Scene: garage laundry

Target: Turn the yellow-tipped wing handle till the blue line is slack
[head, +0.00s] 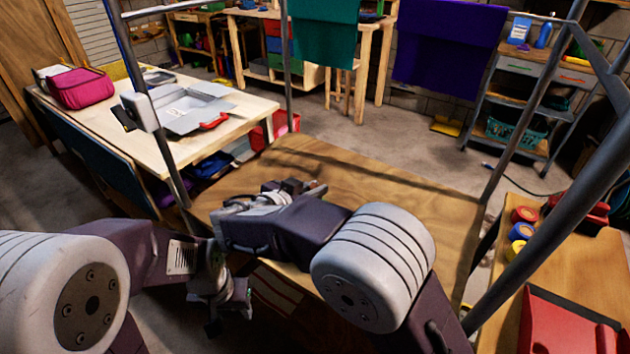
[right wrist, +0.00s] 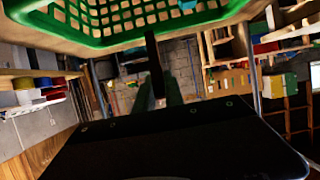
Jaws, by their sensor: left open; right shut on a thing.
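I cannot make out the yellow-tipped wing handle in either view. A dark blue strip runs along the left metal post (head: 160,140) in the head view; I cannot tell whether it is the blue line. My right gripper (head: 305,187) reaches over the left part of the wooden tabletop (head: 400,200). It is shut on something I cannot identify. In the right wrist view its dark fingers (right wrist: 157,80) point up toward a bright green basket rim (right wrist: 120,42). My left gripper (head: 228,305) is open, low beside the tabletop's near left edge, partly blurred by clutter.
Metal posts frame the tabletop. A workbench (head: 95,120) with a grey open case (head: 190,108) and pink bag (head: 80,87) stands left. A side table (head: 575,265) with a red bin stands right. Most of the tabletop is clear.

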